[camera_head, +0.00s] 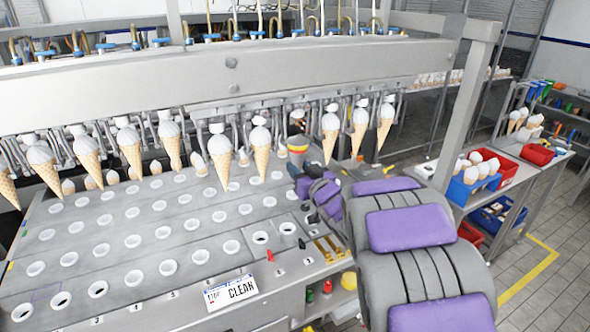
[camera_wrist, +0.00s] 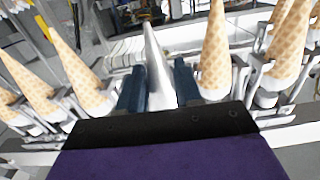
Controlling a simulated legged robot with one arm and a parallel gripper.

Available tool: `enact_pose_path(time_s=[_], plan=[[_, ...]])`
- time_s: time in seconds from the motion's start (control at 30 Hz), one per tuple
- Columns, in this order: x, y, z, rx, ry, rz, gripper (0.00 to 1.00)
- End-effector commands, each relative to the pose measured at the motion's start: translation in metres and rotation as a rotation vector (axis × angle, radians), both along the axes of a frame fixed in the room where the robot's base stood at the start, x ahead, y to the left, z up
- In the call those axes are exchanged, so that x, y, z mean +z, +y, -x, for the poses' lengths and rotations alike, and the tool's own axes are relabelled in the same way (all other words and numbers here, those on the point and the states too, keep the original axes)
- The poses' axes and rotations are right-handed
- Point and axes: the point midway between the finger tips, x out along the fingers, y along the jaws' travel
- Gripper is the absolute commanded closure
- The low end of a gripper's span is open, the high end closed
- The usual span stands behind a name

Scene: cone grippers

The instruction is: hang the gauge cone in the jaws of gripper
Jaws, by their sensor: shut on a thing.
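The gauge cone (camera_head: 298,144) is grey with a yellow and orange band near its top. It is in the row of hanging cones, in a gap between waffle cones. My gripper (camera_head: 299,172) is around its lower part, and the fingers partly hide it. In the wrist view, which shows the cones point up, the plain grey gauge cone (camera_wrist: 158,70) stands between the two dark blue fingers of my gripper (camera_wrist: 159,90), shut on it. The machine gripper's jaws at this cone are hidden, so I cannot tell whether they hold it.
White-topped waffle cones (camera_head: 262,143) hang close on the left, others (camera_head: 331,132) on the right. A waffle cone (camera_wrist: 214,55) is very near my right finger in the wrist view. Below is a metal tray with round holes (camera_head: 120,262). A steel post (camera_head: 466,110) stands right.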

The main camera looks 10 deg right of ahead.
Motion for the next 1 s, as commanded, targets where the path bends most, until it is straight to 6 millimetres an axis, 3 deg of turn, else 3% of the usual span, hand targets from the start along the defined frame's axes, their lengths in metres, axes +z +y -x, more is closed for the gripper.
enact_pose_path(time_s=[0.47,1.0], plan=[[0.001,0.001,-0.010,0.000,-0.001,0.008,0.88],[0.001,-0.018,-0.023,-0.001,-0.001,0.002,0.88]])
